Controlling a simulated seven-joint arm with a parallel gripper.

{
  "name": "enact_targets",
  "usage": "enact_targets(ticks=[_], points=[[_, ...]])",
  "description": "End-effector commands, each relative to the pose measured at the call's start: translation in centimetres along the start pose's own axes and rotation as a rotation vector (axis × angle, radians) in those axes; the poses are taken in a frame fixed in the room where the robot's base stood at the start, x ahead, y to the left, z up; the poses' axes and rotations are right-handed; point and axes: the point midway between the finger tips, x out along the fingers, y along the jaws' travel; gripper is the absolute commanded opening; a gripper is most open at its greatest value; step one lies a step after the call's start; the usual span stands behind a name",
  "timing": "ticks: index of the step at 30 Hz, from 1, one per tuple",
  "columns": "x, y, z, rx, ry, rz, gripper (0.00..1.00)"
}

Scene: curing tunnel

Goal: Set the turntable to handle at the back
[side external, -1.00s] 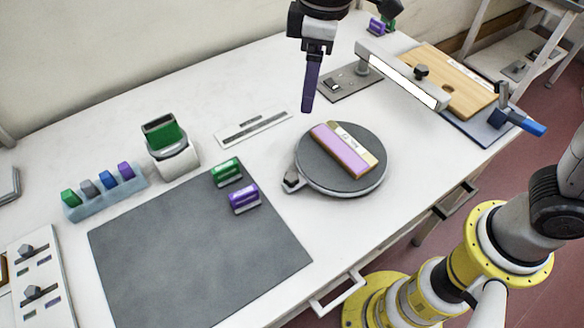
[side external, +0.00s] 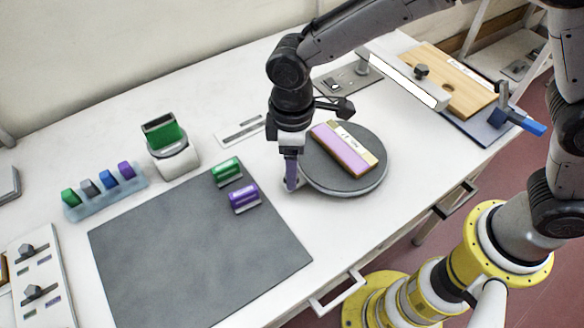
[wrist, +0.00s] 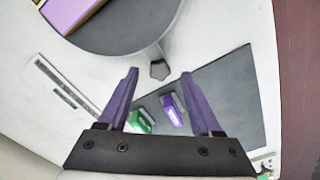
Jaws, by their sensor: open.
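The turntable (side external: 371,140) is a round dark grey disc on the white table, with a pink-purple block (side external: 338,150) with a pale label lying on it. In the wrist view, the disc (wrist: 140,30) is at the top and its small dark grey handle knob (wrist: 158,69) juts towards me. The knob appears between my two purple fingertips, with a gap on each side. In the side view, my gripper (side external: 291,186) points down at the disc's left side and hides most of the handle. My gripper is open and holds nothing. I cannot tell its exact height against the knob.
A dark grey mat (side external: 195,250) lies left of the turntable, with a green stamp (side external: 227,171) and a purple stamp (side external: 244,198) near its corner. A green-topped device (side external: 165,143) stands behind. A white bar (side external: 405,80) and wooden board (side external: 455,82) are at the back right.

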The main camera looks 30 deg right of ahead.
Motion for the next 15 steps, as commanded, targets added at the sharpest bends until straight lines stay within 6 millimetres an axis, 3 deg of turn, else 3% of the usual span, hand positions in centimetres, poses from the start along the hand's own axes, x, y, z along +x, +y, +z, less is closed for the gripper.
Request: enact_targets(ticks=[6,15], points=[[1.9,0.0,0.0,0.000,-0.001,0.000,0.66],[2.1,0.0,0.0,0.000,0.000,0.000,0.66]])
